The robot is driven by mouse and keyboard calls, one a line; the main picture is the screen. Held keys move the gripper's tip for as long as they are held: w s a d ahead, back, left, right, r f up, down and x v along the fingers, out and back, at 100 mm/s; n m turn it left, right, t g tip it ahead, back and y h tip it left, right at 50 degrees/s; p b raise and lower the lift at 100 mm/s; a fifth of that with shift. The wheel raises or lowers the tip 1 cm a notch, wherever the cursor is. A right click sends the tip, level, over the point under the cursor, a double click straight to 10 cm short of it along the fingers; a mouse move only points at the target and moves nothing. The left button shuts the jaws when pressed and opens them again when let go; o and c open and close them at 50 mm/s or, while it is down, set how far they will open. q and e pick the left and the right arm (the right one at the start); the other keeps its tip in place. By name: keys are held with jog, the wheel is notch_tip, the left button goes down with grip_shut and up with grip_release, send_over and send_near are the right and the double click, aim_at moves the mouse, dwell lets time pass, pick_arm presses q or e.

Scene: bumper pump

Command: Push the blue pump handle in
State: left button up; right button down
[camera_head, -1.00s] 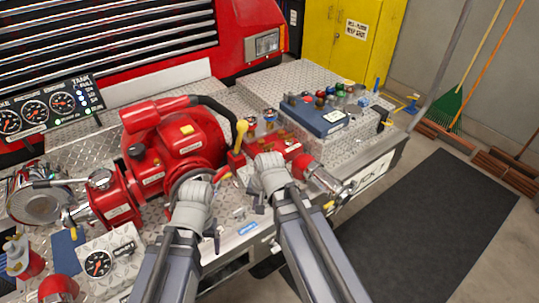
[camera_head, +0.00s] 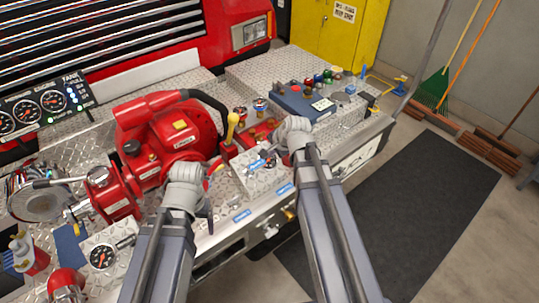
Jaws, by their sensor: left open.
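I cannot pick out the blue pump handle with certainty. Small blue labels (camera_head: 241,214) sit along the front edge of the metal deck, with small knobs and levers above them. My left gripper (camera_head: 212,174) is open, beside the right end of the red pump (camera_head: 180,140) and above the deck's front part. My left wrist covers part of the pump's front. My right gripper (camera_head: 270,157) is over a pale panel on the deck, right of a yellow-knobbed lever (camera_head: 232,122). Its fingers are small and dark, and their gap is unclear.
A blue control box (camera_head: 305,102) with coloured knobs stands at the back right of the deck. A pressure gauge (camera_head: 102,257) is at the front left. Red fittings (camera_head: 66,284) stand near it. A black mat (camera_head: 400,205) lies on the clear floor at right.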

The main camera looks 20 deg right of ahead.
aim_at(256, 165)
jog(key=b+x, duration=0.8)
jog(key=x, duration=0.3)
jog(key=shift+d+f+b, duration=0.1)
jog(key=shift+b, duration=0.25)
jog(key=shift+w+f+b, duration=0.25)
jog(key=shift+f+b, duration=0.1)
jog(key=b+x, duration=0.7)
jog(key=shift+w+f, duration=0.1)
jog(key=shift+f, duration=0.3)
jog(key=shift+a+r, duration=0.15)
jog(key=shift+a, duration=0.05)
jog(key=shift+r, duration=0.1)
